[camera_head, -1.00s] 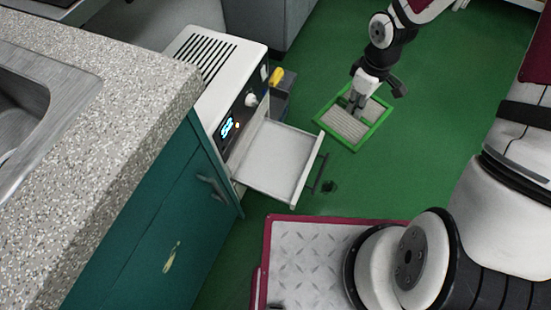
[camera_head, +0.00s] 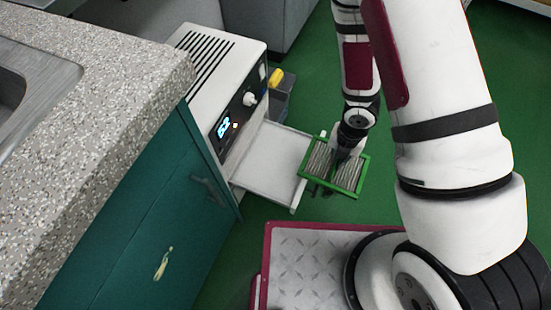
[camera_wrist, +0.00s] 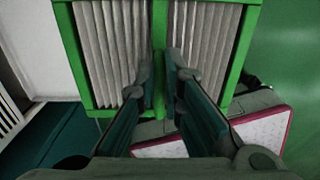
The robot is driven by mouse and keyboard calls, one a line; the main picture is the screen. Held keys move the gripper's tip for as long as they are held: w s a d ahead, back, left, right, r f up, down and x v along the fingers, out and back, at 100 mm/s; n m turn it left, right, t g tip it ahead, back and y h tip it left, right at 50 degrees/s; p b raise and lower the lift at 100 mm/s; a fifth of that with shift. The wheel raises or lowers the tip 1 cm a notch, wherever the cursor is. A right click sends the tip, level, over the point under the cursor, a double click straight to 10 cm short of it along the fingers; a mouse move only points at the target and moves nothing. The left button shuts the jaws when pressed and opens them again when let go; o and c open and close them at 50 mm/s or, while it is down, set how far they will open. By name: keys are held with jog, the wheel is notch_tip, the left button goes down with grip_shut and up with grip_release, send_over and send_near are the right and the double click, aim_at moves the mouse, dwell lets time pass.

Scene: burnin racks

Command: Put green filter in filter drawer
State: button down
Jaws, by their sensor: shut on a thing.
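The green filter (camera_head: 319,160) has a green frame with a middle bar and grey pleats. My gripper (camera_head: 342,157) is shut on it, on the middle bar, as the wrist view shows, where the filter (camera_wrist: 112,45) fills the upper middle and my gripper's fingers (camera_wrist: 165,85) close on the bar. The filter drawer (camera_head: 272,165) is a white, shallow tray pulled out of the white machine (camera_head: 222,65). It looks empty. In the head view the filter's left edge overlaps the drawer's right edge; the height between them is hard to tell.
A teal cabinet (camera_head: 165,215) with a speckled countertop (camera_head: 90,100) stands left of the drawer. A grey bin (camera_head: 284,90) with a yellow thing (camera_head: 275,77) is behind it.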

jog(key=w+a, duration=0.3)
jog(key=a, duration=0.6)
jog(key=w+a, duration=0.3)
jog(key=a, duration=0.5)
jog(key=f+b, duration=0.1)
jog(key=f, duration=0.2)
jog(key=f+b, duration=0.2)
jog(key=f, duration=0.2)
jog(key=a+f+b, duration=0.1)
jog(key=f, duration=0.3)
jog(key=shift+w+a, duration=0.1)
jog(key=shift+w, duration=0.1)
jog(key=shift+w+a+f+b, duration=0.2)
jog(key=shift+f+b, duration=0.15)
jog(key=shift+b, duration=0.2)
jog(key=c, duration=1.7)
grip_release()
jog(key=shift+r, duration=0.1)
